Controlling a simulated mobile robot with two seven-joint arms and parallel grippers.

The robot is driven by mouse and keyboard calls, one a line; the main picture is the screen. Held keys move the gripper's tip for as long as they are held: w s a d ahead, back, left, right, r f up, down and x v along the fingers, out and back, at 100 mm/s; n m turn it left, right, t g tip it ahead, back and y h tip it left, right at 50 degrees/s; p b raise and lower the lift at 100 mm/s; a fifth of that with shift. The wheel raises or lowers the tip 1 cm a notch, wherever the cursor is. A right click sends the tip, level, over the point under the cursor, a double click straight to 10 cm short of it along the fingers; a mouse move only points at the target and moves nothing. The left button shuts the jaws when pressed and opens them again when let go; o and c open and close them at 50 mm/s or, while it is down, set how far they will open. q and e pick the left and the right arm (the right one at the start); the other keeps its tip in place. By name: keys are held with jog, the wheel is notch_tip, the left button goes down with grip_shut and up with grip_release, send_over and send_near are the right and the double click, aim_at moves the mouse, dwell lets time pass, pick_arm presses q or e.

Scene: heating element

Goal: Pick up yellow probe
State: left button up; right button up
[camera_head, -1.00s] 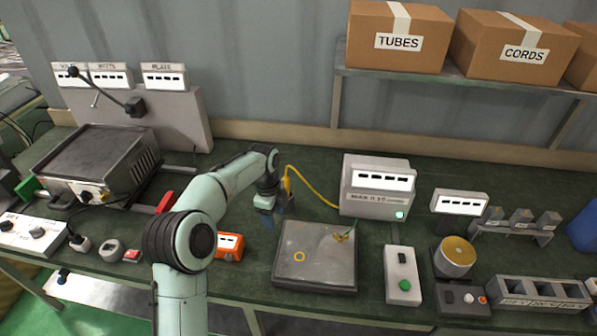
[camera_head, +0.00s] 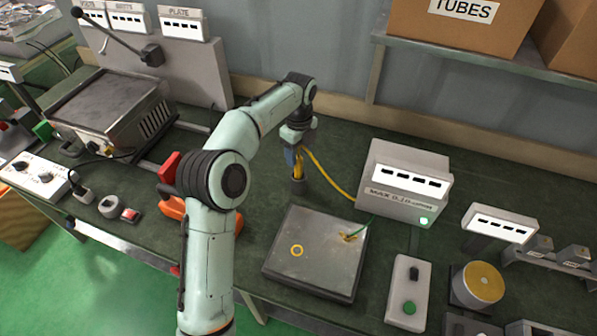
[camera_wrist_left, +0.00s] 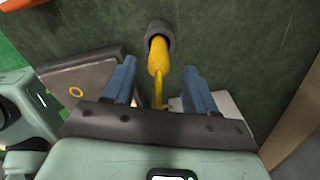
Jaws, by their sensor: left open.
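The yellow probe (camera_wrist_left: 158,58) stands in a dark round holder (camera_wrist_left: 158,33) in the left wrist view, between my gripper's two blue fingers and not clamped by them. In the head view its yellow cable (camera_head: 330,178) runs from the holder (camera_head: 298,187) to the grey meter box (camera_head: 403,187). My left gripper (camera_head: 292,158) is over the holder and hides most of the probe there. The open fingers also show in the left wrist view (camera_wrist_left: 158,85). My right gripper is not in view.
A grey plate (camera_head: 300,270) with a yellow ring mark lies in front of the holder. A control box with a green button (camera_head: 408,290) stands to its right. An orange device (camera_head: 172,208) is partly behind my arm. Cardboard boxes (camera_head: 460,30) sit on a shelf.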

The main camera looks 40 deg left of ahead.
aim_at(298, 166)
pick_arm(q)
jog(key=shift+w+f, duration=0.15)
jog(key=shift+f, duration=0.55)
jog(key=f, duration=0.2)
jog(key=f+b, duration=0.1)
jog(key=f, duration=0.2)
jog(key=shift+s+a, duration=0.1)
jog(key=shift+s, duration=0.1)
jog(key=shift+c, duration=0.3)
grip_shut()
